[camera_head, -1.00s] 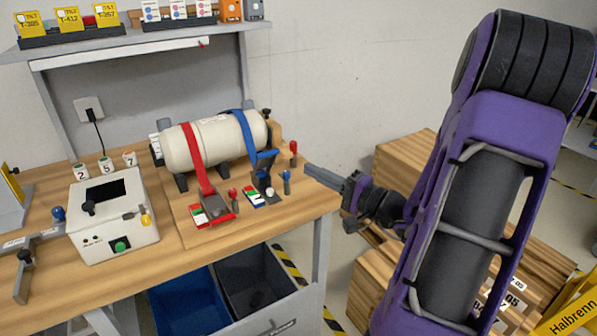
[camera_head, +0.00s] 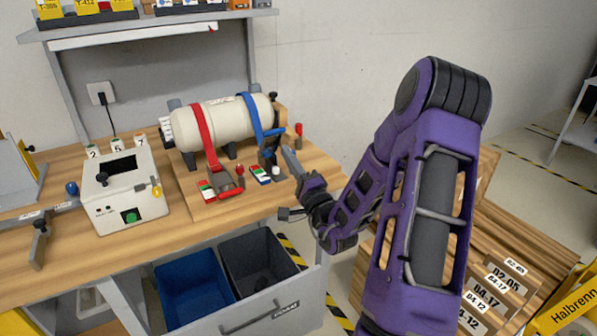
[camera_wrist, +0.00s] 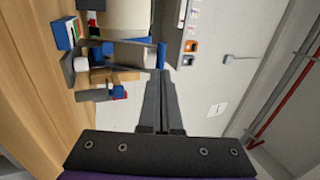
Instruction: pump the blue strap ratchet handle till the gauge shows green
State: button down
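The blue strap (camera_head: 250,118) goes over a cream tank on the bench. Its ratchet (camera_head: 267,157) is at the strap's lower front, with the handle's blue grip (camera_head: 273,132) raised. The grip also shows in the wrist view (camera_wrist: 162,56), just ahead of the fingertips. A small red, white and green gauge block (camera_head: 261,175) lies before the ratchet; its reading is too small to tell. My gripper (camera_head: 286,150) is right of the ratchet, its fingers together and empty, tips close to the handle. I cannot tell whether they touch. The fingers show in the wrist view (camera_wrist: 160,78).
A red strap (camera_head: 203,130) with its own ratchet (camera_head: 226,182) and gauge is to the left. A red-topped peg (camera_head: 298,130) stands behind my gripper. A white box (camera_head: 125,190) is further left. Bins (camera_head: 190,290) are below; wooden crates (camera_head: 490,250) are at right.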

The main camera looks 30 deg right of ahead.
aim_at(275, 132)
jog(key=shift+x, duration=2.3)
jog(key=shift+w+r, duration=0.5)
jog(key=shift+r, duration=0.05)
jog(key=shift+s+f, duration=0.1)
